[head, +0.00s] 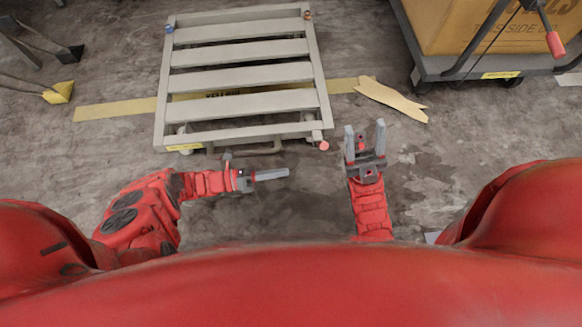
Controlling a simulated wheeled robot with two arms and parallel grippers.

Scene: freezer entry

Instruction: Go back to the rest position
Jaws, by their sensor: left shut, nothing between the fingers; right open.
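In the head view, my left gripper (270,175) is shut and empty. It points to the right over the bare floor, just in front of the slatted platform. My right gripper (364,130) is open and empty. Its two fingers point away from me, beside the right front corner of the platform. Both arms are held in front of my body, and neither gripper visibly holds anything.
A slatted grey platform (243,51) stands ahead. A cart (487,66) with a cardboard box (465,25) is at the upper right. A torn tan piece (392,97) and yellow-tipped tools (58,93) lie on the floor. The concrete floor (300,215) between my arms is clear.

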